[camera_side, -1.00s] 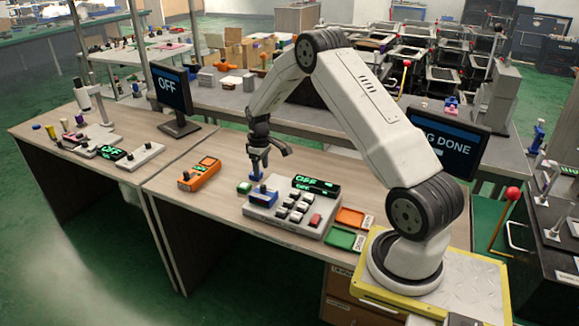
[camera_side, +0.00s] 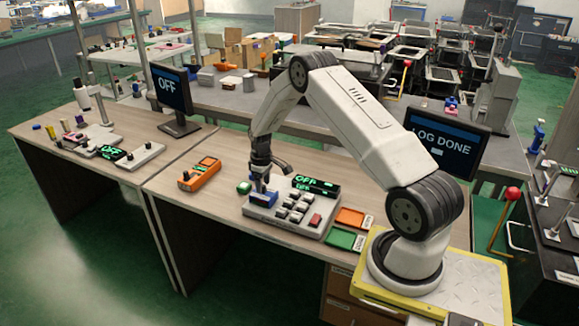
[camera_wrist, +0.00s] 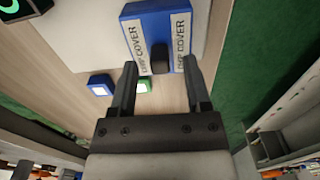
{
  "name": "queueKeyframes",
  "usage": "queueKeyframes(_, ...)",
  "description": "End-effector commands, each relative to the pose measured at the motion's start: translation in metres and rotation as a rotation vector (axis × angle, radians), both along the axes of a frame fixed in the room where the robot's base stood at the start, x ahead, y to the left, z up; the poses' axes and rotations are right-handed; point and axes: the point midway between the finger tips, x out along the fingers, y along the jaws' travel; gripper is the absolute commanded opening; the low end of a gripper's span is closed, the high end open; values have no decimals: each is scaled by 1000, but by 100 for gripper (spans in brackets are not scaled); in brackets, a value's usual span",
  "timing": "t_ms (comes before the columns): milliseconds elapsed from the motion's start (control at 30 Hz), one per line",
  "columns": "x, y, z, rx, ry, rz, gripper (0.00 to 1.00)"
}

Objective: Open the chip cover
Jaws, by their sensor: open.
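The blue chip cover (camera_wrist: 160,22), with white "CHIP COVER" labels on both sides and a dark knob (camera_wrist: 159,58), sits on a light grey test fixture. In the wrist view my gripper (camera_wrist: 158,70) is open, one finger on each side of the knob, with gaps visible. In the side view the blue cover (camera_side: 262,199) is at the left end of the fixture (camera_side: 290,215), lying flat as far as I can see. My gripper (camera_side: 268,180) is low over it, pointing down, and partly hides it. Whether the fingers touch the cover cannot be told.
Green-lit "OFF" displays (camera_side: 315,184) stand behind several keys on the fixture. A small green block (camera_side: 244,187) and an orange meter (camera_side: 199,174) lie to the left. Orange (camera_side: 352,217) and green (camera_side: 345,239) trays are to the right. The wooden bench front is clear.

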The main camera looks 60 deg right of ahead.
Motion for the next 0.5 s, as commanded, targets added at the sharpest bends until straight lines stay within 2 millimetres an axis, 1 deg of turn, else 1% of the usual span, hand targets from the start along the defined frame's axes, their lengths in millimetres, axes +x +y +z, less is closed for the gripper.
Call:
queueKeyframes(33, 0, 0, -5, 0, 1, 0, 62)
queueKeyframes(200, 0, 0, -13, -1, -1, 0, 62)
queueKeyframes(500, 0, 0, -14, -1, -1, 0, 62)
